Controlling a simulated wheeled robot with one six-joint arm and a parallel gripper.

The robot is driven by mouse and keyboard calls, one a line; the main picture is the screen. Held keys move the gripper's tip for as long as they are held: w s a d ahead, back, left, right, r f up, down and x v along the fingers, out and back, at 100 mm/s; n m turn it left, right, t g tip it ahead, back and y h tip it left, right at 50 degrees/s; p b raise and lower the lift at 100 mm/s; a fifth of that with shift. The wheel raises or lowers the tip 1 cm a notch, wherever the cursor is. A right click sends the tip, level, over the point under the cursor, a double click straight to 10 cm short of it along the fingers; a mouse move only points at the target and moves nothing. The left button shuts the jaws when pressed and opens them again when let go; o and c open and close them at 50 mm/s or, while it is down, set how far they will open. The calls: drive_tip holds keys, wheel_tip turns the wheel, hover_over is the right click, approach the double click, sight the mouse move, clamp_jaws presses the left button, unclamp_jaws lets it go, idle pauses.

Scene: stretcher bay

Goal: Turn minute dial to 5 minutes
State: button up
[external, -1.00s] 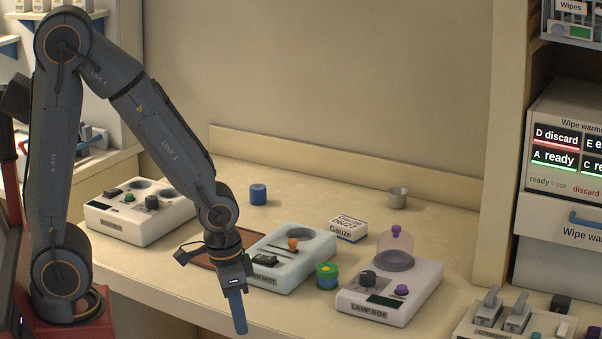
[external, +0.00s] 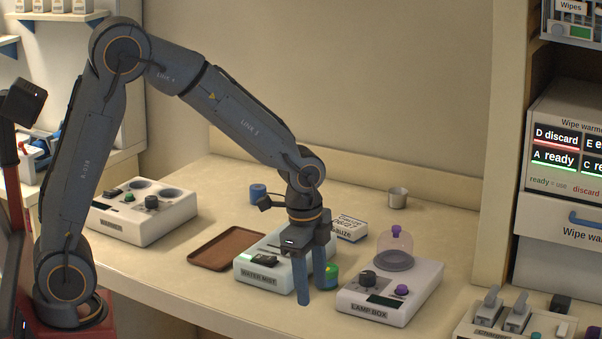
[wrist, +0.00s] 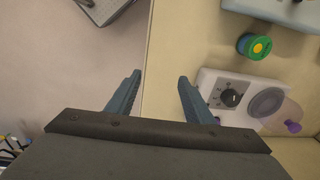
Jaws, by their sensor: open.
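The lamp box (external: 390,288) is a white unit at the front right of the counter. A second black dial (external: 151,202) is on the white warmer (external: 130,225) at the left. No minute label is legible on either. My gripper (external: 317,294) is open and empty, left of the lamp box near the counter's front edge. In the wrist view its fingers (wrist: 160,78) are apart and beside the lamp box.
The water mist unit (external: 262,277) is behind my gripper, partly hidden. A green and yellow jar (external: 331,270) stands close by. A clear dome (external: 395,245) with a purple knob sits on the lamp box. A brown tray (external: 228,247), gauze box (external: 351,227) and metal cup (external: 397,197) lie around.

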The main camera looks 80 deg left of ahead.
sight(370, 276)
drive_tip(key=w+a+r+m, duration=0.1)
drive_tip(key=w+a+m, duration=0.2)
drive_tip(key=w, duration=0.1)
drive_tip(key=w+a+r+m, duration=0.1)
drive_tip(key=w+a+m, duration=0.2)
drive_tip(key=w+m, duration=0.1)
drive_tip(key=w+a+r+m+b, duration=0.1)
drive_tip(key=w+a+m, duration=0.2)
drive_tip(key=w, duration=0.3)
drive_tip(key=shift+w+r+m, duration=0.15)
drive_tip(key=shift+w+m, duration=0.1)
drive_tip(key=shift+m, duration=0.05)
drive_tip(key=shift+w+a+r+m+g, duration=0.1)
drive_tip(key=shift+w+a+m+g, duration=0.2)
drive_tip(key=shift+w+m, duration=0.1)
drive_tip(key=shift+w+f+p, duration=0.1)
drive_tip(key=shift+f+p, duration=0.9)
drive_tip(key=shift+f, duration=2.8)
drive_tip(key=c, duration=1)
drive_tip(key=shift+c, duration=0.2)
